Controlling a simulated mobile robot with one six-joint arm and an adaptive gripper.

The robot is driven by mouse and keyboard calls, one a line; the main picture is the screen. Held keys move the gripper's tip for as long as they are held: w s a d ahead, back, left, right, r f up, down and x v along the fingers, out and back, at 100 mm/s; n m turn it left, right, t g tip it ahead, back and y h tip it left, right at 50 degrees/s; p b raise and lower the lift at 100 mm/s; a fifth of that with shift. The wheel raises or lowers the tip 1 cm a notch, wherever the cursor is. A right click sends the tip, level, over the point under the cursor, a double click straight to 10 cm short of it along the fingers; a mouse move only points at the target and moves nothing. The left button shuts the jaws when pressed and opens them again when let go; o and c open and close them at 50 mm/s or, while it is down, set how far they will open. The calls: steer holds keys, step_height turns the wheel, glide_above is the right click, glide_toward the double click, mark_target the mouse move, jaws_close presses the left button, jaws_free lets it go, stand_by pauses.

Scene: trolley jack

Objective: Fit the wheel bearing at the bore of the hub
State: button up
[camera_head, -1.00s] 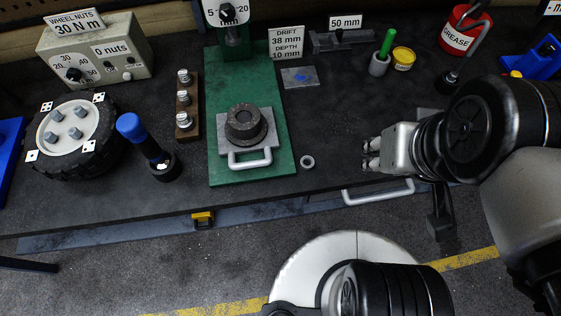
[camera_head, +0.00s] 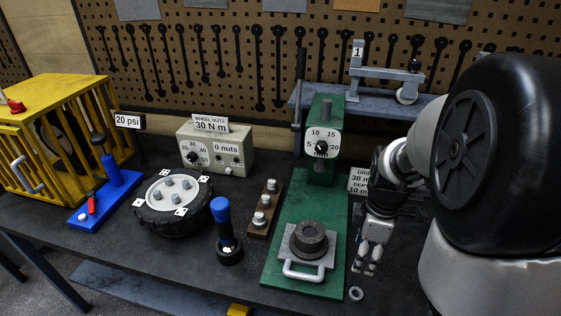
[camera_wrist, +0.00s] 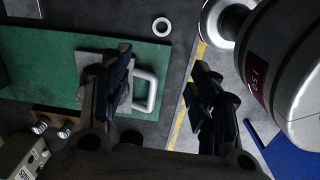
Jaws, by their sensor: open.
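A small pale grey ring (camera_head: 356,294), which looks like the wheel bearing, lies on the dark bench just right of the green press base's front corner. The ring also shows in the wrist view (camera_wrist: 162,27), near the top. The hub (camera_head: 309,238) is a dark round block with a bore, on a grey plate with a handle (camera_head: 303,271) on the green base (camera_head: 275,262). In the wrist view a finger mostly hides the hub. My gripper (camera_head: 366,268) points down, right of the green base and above the bench.
The press column with a dial (camera_head: 322,145) stands behind the hub. A blue-topped tool (camera_head: 223,225), a rack of nuts (camera_head: 264,208), a tyred wheel (camera_head: 173,203) and a wheel nuts box (camera_head: 214,150) stand left. A yellow cage (camera_head: 62,135) is far left.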

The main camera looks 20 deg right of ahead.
step_height(320, 180, down, 2)
steer(key=d+n, duration=0.1)
steer(key=d, duration=0.1)
steer(key=b, duration=0.4)
glide_above(356, 292)
step_height(356, 292, down, 11)
steer(key=shift+d+f, duration=0.1)
steer(key=shift+f, duration=0.05)
steer(key=shift+f+b, duration=0.95)
steer(key=shift+f, duration=2.1)
steer(key=shift+r, duration=0.1)
steer(key=shift+c, duration=0.6)
steer(key=c, duration=1.1)
